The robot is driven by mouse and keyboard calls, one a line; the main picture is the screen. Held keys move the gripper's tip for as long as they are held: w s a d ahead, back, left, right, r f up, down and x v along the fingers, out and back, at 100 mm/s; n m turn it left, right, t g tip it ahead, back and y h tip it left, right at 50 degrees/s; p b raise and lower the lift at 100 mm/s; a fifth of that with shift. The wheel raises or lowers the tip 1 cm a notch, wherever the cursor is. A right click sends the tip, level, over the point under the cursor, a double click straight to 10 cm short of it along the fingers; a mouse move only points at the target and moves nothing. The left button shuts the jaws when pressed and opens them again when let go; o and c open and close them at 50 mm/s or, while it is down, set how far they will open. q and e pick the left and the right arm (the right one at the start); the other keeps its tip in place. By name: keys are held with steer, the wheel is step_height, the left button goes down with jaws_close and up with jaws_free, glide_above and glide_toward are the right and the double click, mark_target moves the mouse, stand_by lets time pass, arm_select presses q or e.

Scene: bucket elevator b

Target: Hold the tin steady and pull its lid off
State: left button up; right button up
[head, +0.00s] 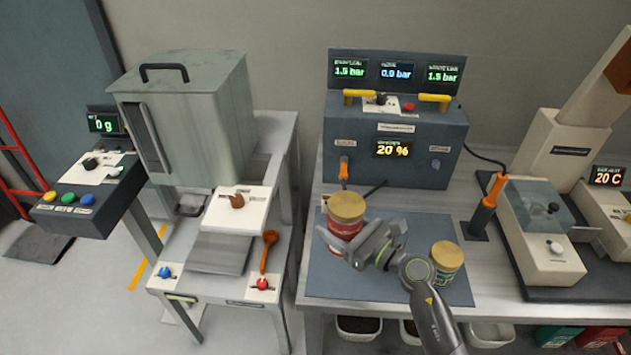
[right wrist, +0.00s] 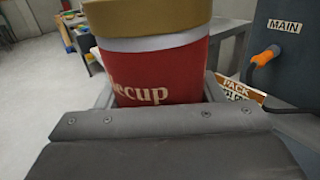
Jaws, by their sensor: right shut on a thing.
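A red tin (head: 342,228) with a tan lid (head: 346,206) stands upright on the blue-grey mat (head: 330,284) on the right-hand bench. The lid sits on top of the tin. My right gripper (head: 345,240) is shut around the red body below the lid. In the right wrist view the red tin (right wrist: 155,70) fills the space between the fingers, with white letters ending in "ecup", a pale band and the tan lid (right wrist: 150,16) above. A second tin (head: 446,258), green and white with a tan lid, stands right of my right gripper. My left gripper is not in view.
A grey control box (head: 395,150) with displays stands behind the mat. An orange-handled tool (head: 488,205) in a holder and a white machine (head: 545,245) are to the right. A hopper machine (head: 190,120) is on the left. White bins (head: 358,328) sit below the bench.

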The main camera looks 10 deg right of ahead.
mark_target(356, 227)
steer(key=shift+m+t+h, duration=0.4)
steer(key=shift+m+h, duration=0.1)
steer(key=shift+h, duration=0.3)
steer(key=s+d+r, duration=0.1)
steer(key=s, duration=0.1)
steer(key=s+d+r, duration=0.1)
steer(key=s, duration=0.1)
steer(key=s+d+r, duration=0.1)
steer(key=s+d, duration=0.1)
steer(key=s, duration=0.1)
steer(key=shift+r, duration=0.4)
steer(key=s+d+r, duration=0.1)
steer(key=s+r, duration=0.3)
steer(key=s, duration=0.2)
steer(key=shift+d+m+t+h, duration=0.3)
steer(key=shift+m+t, duration=0.1)
steer(key=shift+w+a+r, duration=0.1)
steer(key=shift+a, duration=0.05)
